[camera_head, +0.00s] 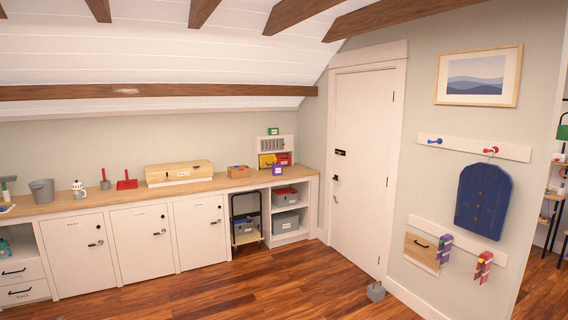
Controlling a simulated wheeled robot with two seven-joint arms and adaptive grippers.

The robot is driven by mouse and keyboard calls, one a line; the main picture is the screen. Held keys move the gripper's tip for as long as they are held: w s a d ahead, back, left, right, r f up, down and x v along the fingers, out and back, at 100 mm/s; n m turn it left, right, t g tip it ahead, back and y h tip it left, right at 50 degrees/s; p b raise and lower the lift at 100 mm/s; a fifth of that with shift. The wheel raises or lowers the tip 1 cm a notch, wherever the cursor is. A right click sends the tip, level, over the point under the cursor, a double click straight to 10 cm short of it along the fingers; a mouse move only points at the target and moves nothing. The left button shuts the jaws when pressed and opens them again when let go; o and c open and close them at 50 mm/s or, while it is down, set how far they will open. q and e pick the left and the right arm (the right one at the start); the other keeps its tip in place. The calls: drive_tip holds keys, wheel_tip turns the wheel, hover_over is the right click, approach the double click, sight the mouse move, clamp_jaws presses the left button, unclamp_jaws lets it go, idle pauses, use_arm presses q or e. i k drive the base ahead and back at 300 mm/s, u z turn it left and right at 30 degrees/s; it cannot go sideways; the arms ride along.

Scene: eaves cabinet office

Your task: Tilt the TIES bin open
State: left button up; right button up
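A bin with a light wooden front (421,252) and a dark handle near its top hangs low on the right wall. It looks shut, with its front nearly flush. No label can be read on it from here; it may be the TIES bin. A purple striped tie or scarf (444,249) hangs just right of it, and a red striped one (483,267) hangs further right. Neither of my grippers is in view.
A white door (361,168) is shut left of the bin. A grey block (375,291) sits on the floor by the door. A long counter (120,196) with cabinets lines the left. The wooden floor in front is mostly clear.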

sight(283, 160)
drive_tip(key=u, duration=0.15)
drive_tip(key=i, duration=2.3)
drive_tip(key=u, duration=0.1)
drive_tip(key=i, duration=4.3)
drive_tip(key=z, duration=0.45)
drive_tip(key=i, duration=2.4)
drive_tip(key=z, duration=0.25)
